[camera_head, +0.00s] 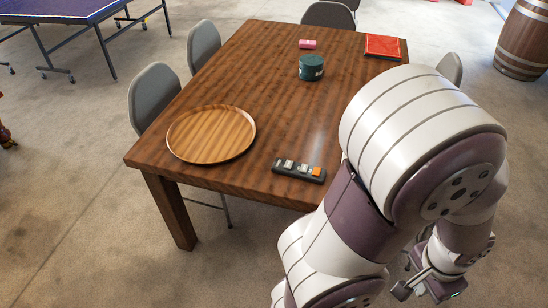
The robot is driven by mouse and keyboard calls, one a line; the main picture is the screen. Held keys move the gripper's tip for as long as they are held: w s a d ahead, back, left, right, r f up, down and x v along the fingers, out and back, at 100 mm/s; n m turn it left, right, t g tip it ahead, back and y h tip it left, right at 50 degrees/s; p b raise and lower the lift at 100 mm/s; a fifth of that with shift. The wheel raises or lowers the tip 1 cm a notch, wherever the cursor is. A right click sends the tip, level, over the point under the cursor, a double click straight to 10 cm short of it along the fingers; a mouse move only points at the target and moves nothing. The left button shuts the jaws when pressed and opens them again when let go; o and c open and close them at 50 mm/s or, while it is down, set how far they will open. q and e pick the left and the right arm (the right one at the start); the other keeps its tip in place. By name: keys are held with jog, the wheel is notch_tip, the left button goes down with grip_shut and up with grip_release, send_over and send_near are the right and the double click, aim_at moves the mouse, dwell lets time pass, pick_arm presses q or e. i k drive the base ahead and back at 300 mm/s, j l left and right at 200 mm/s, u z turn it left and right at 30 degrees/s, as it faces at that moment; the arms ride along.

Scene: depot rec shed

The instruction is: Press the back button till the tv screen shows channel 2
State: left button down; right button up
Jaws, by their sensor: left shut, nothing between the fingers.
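A black remote (298,170) lies on the near part of the wooden table, with pale grey buttons and one orange button on top. Which of them is the back button I cannot tell. My left gripper (403,290) is at the lower right, low and beyond the table's near right side, apart from the remote. It is shut and holds nothing. My left arm rises large in front of the table's right side and hides that edge. The tv screen is not in view. My right gripper is not in view.
The wooden table (262,100) also bears a round wooden tray (211,134), a dark green round tin (311,67), a pink block (307,44) and a red flat item (382,47). Grey chairs (154,95) stand around it. A barrel (524,40) stands far right.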

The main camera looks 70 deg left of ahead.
aim_at(289, 163)
jog(key=u, duration=1.35)
jog(key=i+j, duration=0.2)
jog(key=j, duration=0.15)
jog(key=i+j, duration=0.2)
jog(key=j, duration=0.2)
jog(key=i+j, duration=0.15)
jog(key=j, duration=0.2)
jog(key=i+j, duration=0.2)
jog(key=j, duration=0.2)
